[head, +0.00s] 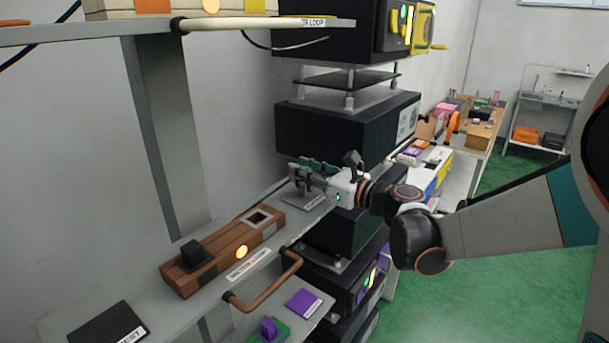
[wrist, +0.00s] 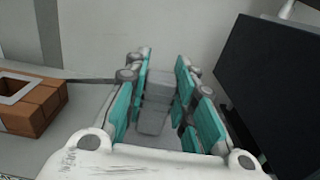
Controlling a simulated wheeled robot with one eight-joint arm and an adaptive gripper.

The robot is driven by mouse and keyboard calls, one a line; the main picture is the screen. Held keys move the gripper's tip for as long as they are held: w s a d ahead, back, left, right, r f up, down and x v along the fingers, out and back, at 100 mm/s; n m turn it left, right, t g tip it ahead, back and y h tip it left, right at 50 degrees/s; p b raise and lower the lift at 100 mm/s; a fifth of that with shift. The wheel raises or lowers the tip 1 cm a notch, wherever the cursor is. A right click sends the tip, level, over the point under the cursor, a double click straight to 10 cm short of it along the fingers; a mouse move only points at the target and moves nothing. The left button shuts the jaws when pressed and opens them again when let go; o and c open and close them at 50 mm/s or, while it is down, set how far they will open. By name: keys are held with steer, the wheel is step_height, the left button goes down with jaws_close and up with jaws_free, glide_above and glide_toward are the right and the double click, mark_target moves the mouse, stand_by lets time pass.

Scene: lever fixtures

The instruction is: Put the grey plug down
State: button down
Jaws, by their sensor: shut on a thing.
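My gripper (head: 306,172) is above the back part of the grey shelf, between the brown block and the black boxes. In the wrist view its teal-padded fingers (wrist: 164,100) are closed around the grey plug (wrist: 154,104), a stepped light grey block. In the head view the plug cannot be told apart from the fingers. A flat grey plate with a pale label (head: 304,203) lies on the shelf just below my gripper. Whether the plug touches the shelf cannot be told.
The brown block (head: 225,250) has an open square socket, a dark knob and a lit orange button. A copper handle (head: 265,283) projects from the shelf front. A black pad (head: 108,324) lies nearer. Black boxes (head: 345,125) stand close on the right; an upper shelf (head: 90,33) hangs above.

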steer(key=shift+s, duration=0.1)
steer(key=shift+f, duration=0.2)
steer(key=c, duration=1.3)
jaws_free()
steer(key=shift+c, duration=0.2)
steer(key=shift+r, duration=0.2)
steer(key=shift+s+d, duration=0.1)
steer(key=shift+d, duration=0.15)
steer(key=v, duration=1.1)
steer(key=shift+s+d+p, duration=0.15)
steer(key=shift+s+p, duration=0.1)
steer(key=shift+p, duration=0.2)
